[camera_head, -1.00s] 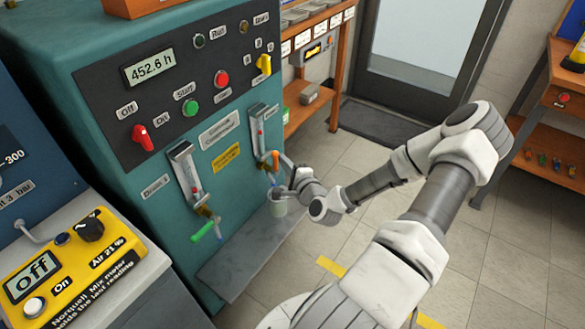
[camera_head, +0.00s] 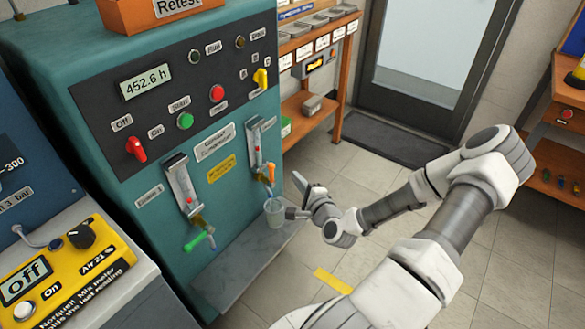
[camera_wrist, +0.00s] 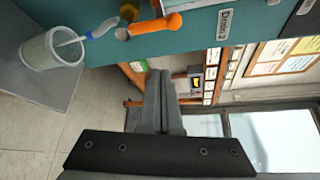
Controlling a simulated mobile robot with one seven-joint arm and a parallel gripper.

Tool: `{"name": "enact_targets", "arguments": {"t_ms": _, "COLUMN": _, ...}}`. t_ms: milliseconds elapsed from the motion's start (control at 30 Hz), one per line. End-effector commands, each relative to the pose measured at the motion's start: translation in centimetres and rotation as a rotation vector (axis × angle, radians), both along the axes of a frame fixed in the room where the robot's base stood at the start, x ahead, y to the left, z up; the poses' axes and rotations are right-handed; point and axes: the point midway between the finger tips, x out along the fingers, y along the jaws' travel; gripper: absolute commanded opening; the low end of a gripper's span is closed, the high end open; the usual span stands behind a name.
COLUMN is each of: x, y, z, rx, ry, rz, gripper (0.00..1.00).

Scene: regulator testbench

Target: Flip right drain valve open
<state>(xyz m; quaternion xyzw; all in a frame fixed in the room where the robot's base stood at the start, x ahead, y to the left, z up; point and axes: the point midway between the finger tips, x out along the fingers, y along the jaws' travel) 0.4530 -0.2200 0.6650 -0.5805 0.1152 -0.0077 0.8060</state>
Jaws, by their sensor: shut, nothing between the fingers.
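The right drain valve has an orange handle (camera_head: 271,173) below the right gauge on the teal machine. In the head view the handle stands roughly upright. The wrist view shows the orange handle (camera_wrist: 155,25) near the "Drain 2" label (camera_wrist: 225,24). A blue-tipped outlet (camera_wrist: 104,27) with a pale thin line below it leads into a translucent cup (camera_head: 275,213); the cup also shows in the wrist view (camera_wrist: 50,50). My gripper (camera_head: 298,179) is to the right of the handle, apart from it. Its fingers (camera_wrist: 160,82) are together and empty.
The left drain valve has a green handle (camera_head: 194,242). The cup stands on a grey ledge (camera_head: 225,270) at the machine's foot. A yellow meter (camera_head: 70,265) is at the lower left. An orange shelf (camera_head: 300,105) stands behind. The floor right of the machine is open.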

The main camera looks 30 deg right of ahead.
Motion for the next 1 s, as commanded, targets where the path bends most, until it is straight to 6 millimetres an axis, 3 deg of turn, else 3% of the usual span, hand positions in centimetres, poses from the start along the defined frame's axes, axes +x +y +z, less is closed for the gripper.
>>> {"name": "enact_targets", "arguments": {"t_ms": 100, "x": -2.3, "y": 0.4, "z": 0.2, "rx": 0.003, "ry": 0.001, "rz": -0.002, "gripper": 0.00}}
{"name": "enact_targets", "arguments": {"t_ms": 300, "x": -4.4, "y": 0.7, "z": 0.1, "rx": 0.000, "ry": 0.001, "rz": -0.001, "gripper": 0.00}}
{"name": "enact_targets", "arguments": {"t_ms": 1000, "x": -4.6, "y": 1.0, "z": 0.0, "rx": -0.011, "ry": 0.009, "rz": 0.011, "gripper": 0.00}}
